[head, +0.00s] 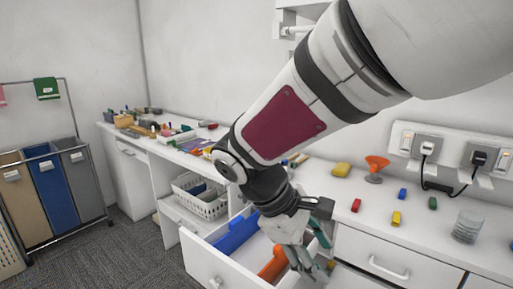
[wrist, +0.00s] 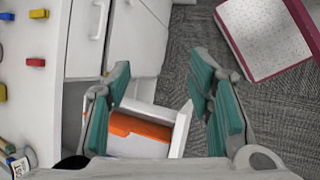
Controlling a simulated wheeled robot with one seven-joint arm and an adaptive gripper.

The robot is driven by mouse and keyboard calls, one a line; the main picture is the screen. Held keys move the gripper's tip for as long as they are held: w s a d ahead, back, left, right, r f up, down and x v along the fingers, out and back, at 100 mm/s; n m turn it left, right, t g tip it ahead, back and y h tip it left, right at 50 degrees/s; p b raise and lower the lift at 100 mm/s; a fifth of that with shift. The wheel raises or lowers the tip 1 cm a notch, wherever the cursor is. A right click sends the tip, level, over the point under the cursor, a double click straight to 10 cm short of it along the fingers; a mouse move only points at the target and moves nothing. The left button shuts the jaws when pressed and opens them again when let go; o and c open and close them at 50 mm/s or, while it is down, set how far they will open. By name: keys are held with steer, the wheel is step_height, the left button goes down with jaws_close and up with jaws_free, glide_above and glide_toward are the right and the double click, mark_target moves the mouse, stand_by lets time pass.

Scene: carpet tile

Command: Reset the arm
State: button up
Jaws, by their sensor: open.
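My gripper (head: 305,250) hangs from my arm over the open drawer (head: 208,259) in the head view. In the wrist view my gripper (wrist: 165,100) is open, with its two green-padded fingers wide apart and nothing between them. The drawer holds a blue thing (head: 236,234) and an orange thing (head: 273,264). The orange thing also shows below the fingers in the wrist view (wrist: 138,132). Whether the fingers are inside the drawer or above it is hard to tell.
The white counter (head: 350,185) carries small coloured blocks, an orange stand (head: 376,168) and a clear glass (head: 467,227). A white basket (head: 200,197) sits left of the drawer. A laundry sorter (head: 55,190) stands at far left. Grey carpet (head: 130,255) is free in front.

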steer(key=s+d+r+m+t+y+p, duration=0.1)
steer(key=s+d+r+m+t+y, duration=0.1)
steer(key=s, duration=0.6)
steer(key=s+d+r+m+t+y+p, duration=0.1)
steer(key=s+d+r+m+y+p, duration=0.1)
steer(key=s+d+r+m+y, duration=0.2)
steer(key=s+d+r+m, duration=0.2)
steer(key=s+m, duration=0.2)
steer(key=m, duration=0.1)
steer(key=shift+s+d+r+t+y, duration=0.15)
steer(key=shift+s+d+t+y, duration=0.15)
steer(key=shift+s+t, duration=0.1)
